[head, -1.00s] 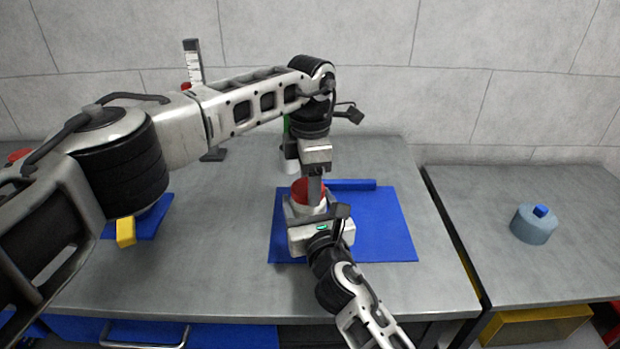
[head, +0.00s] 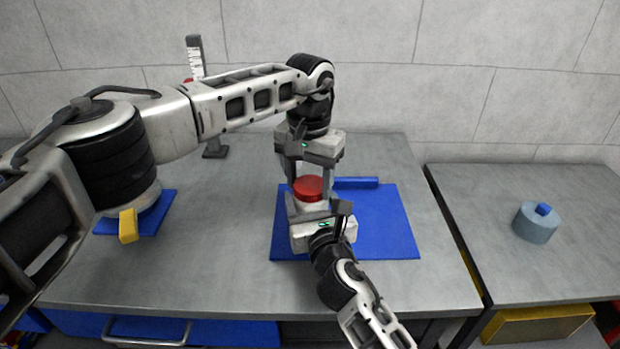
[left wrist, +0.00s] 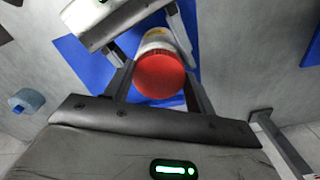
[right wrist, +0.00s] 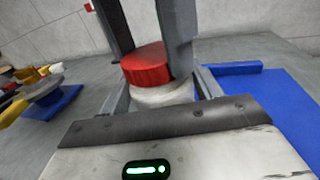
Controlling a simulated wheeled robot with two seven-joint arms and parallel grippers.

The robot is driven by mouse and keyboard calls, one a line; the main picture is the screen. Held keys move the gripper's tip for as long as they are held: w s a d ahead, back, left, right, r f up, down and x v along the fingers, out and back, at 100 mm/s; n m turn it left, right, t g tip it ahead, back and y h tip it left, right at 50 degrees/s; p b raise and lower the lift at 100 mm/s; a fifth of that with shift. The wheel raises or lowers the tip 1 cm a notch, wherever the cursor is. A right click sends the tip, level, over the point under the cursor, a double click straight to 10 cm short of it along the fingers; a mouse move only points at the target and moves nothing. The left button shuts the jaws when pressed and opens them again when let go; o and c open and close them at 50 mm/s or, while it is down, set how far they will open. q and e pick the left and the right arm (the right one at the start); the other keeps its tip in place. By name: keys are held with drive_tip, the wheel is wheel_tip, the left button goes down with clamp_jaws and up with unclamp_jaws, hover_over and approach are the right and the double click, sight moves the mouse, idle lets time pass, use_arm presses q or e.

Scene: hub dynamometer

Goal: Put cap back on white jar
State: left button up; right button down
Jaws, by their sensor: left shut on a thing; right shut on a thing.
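The white jar (right wrist: 165,93) stands on the blue mat (head: 385,225), with the red cap (head: 308,188) on its top. In the right wrist view the cap (right wrist: 146,65) looks level and seated on the jar's mouth. My left gripper (left wrist: 160,85) comes down from above and is shut on the cap, one finger on each side. My right gripper (right wrist: 165,90) comes in low from the front and is shut around the white jar's body. The jar is mostly hidden in the head view by the right gripper. In the left wrist view the cap (left wrist: 160,75) covers much of it.
A blue bar (head: 355,183) lies along the mat's back edge. A grey-blue cylinder with a blue knob (head: 537,222) stands on the right table. A yellow piece (head: 128,226) is at the left on another blue mat. A scale post (head: 196,60) stands behind. The mat's right side is clear.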

use_arm(q)
drive_tip(key=shift+r, duration=0.1)
drive_tip(key=o, duration=0.9)
drive_tip(key=shift+o, duration=0.2)
drive_tip(key=shift+r, duration=2.2)
drive_tip(key=shift+c, duration=0.4)
